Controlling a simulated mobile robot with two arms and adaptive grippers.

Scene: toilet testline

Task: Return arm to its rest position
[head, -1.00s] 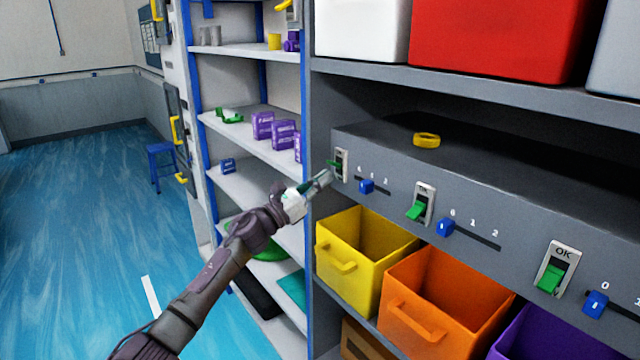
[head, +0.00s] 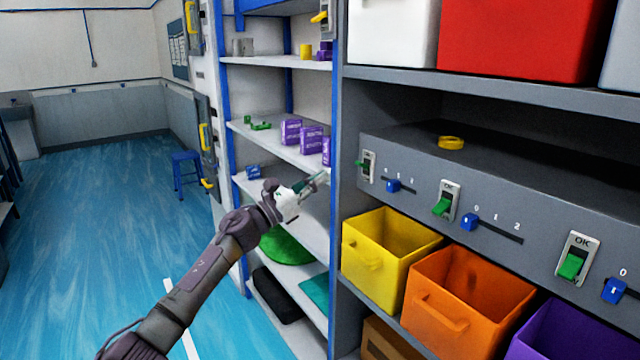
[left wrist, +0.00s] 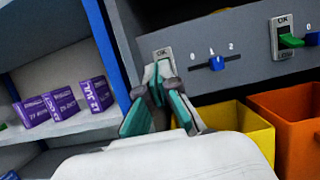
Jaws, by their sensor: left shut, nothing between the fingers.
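My left arm reaches in from the lower left in the head view. Its gripper (head: 318,182) is shut and empty, in front of the shelf unit and to the left of the grey switch panel (head: 410,150). In the left wrist view the fingers (left wrist: 158,88) are together and cover part of the leftmost switch. In the head view that green-levered switch (head: 367,165) shows clear of the gripper, with a gap between them. My right gripper is not in view.
A yellow bin (head: 378,262), an orange bin (head: 448,320) and a purple bin (head: 560,338) stand under the panel. Shelves with purple boxes (head: 291,131) are behind the gripper. A blue stool (head: 187,172) stands on the open blue floor at left.

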